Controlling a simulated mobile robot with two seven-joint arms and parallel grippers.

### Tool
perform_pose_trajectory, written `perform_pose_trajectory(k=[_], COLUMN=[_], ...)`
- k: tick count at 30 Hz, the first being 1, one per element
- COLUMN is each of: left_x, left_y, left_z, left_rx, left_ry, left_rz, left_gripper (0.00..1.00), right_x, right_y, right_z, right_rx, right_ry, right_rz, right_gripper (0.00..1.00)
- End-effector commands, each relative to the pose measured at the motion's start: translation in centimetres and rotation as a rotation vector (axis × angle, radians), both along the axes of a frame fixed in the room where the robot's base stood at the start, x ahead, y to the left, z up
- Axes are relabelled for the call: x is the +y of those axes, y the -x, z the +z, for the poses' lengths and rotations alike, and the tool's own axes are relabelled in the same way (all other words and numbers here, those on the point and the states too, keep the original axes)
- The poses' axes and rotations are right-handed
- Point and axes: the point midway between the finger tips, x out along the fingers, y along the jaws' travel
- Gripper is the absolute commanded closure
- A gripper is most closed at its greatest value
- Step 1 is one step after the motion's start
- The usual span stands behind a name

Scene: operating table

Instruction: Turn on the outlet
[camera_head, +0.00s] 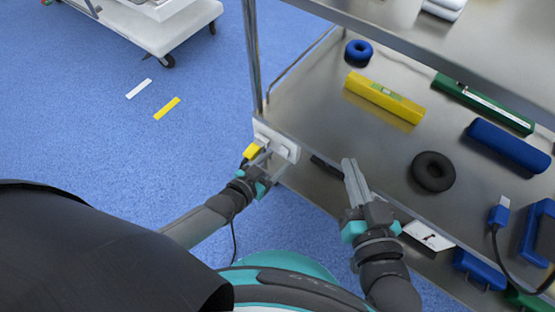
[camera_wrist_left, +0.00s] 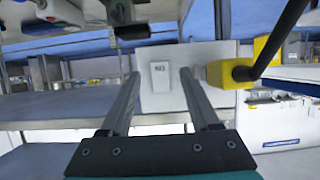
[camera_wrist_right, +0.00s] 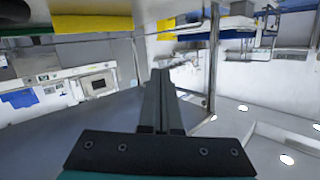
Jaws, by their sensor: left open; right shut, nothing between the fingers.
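The white outlet (camera_head: 288,151) is fixed at the near left corner of the steel cart. It also shows in the left wrist view (camera_wrist_left: 183,55), with a small pale rocker switch (camera_wrist_left: 160,76) on its face. A yellow plug (camera_wrist_left: 228,74) with a black cord sits in it, right of the switch. My left gripper (camera_head: 263,163) is close in front of the outlet. Its fingers (camera_wrist_left: 159,76) are open, one to each side of the switch in that view, with nothing between them. My right gripper (camera_head: 348,162) is shut and empty over the cart's near edge.
The cart shelf (camera_head: 310,110) holds a blue ring (camera_head: 359,50), a yellow block (camera_head: 385,97), a green bar (camera_head: 483,104), a blue bar (camera_head: 508,146) and a black ring (camera_head: 433,171). A blue USB plug (camera_head: 499,212) is at right. Blue floor is open at left.

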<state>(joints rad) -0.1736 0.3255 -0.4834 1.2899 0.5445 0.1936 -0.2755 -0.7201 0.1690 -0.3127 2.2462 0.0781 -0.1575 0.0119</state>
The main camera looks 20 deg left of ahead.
Motion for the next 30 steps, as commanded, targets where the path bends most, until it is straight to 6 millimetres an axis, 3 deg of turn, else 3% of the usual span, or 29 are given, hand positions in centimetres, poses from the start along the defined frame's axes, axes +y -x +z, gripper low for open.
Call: perform_pose_trajectory(k=[20, 30], left_x=[-0.42, -0.41], left_y=[-1.12, -1.11], left_z=[-0.47, -0.49], left_rx=[0.000, 0.000], left_ry=[0.000, 0.000], left_rz=[0.000, 0.000], left_gripper=[0.38, 0.73], right_x=[0.62, 0.64], right_y=[0.64, 0.64], right_z=[0.87, 0.87], right_rx=[-0.104, -0.104], right_ry=[-0.071, -0.071], right_rz=[-0.005, -0.005], right_gripper=[1.00, 1.00])
